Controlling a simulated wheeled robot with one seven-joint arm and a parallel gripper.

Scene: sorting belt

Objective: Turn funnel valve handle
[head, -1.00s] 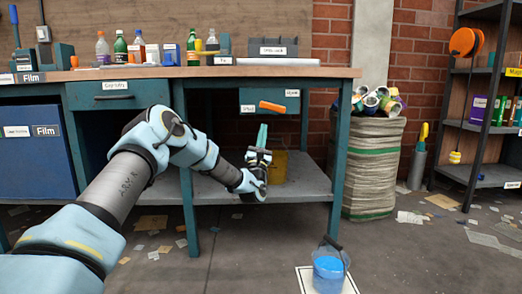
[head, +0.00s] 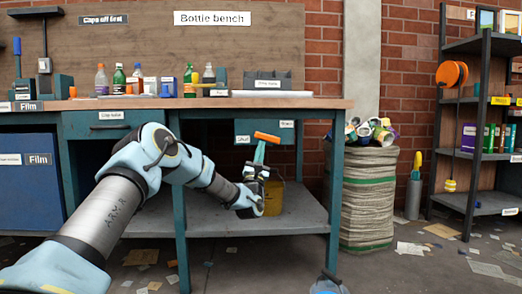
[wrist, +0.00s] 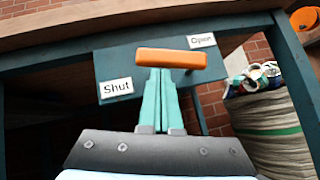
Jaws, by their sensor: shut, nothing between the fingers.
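The orange valve handle (head: 267,137) lies crosswise in front of a dark teal box (head: 246,132) under the bench top. In the wrist view the handle (wrist: 171,59) sits a little tilted between a "Shut" label (wrist: 116,88) at left and an "Open" label (wrist: 201,41) at upper right. My gripper (head: 260,152) points up just below the handle; its teal fingers (wrist: 158,88) are closed together. The fingertips end at the handle's lower edge; I cannot tell whether they touch it. The handle hides part of the tips.
A yellow bucket (head: 296,199) stands on the lower shelf (head: 205,222) behind my gripper. The bench leg (head: 335,180) and a sack of cans (head: 366,205) stand to the right. A blue-filled container (head: 327,287) is on the floor at the bottom edge.

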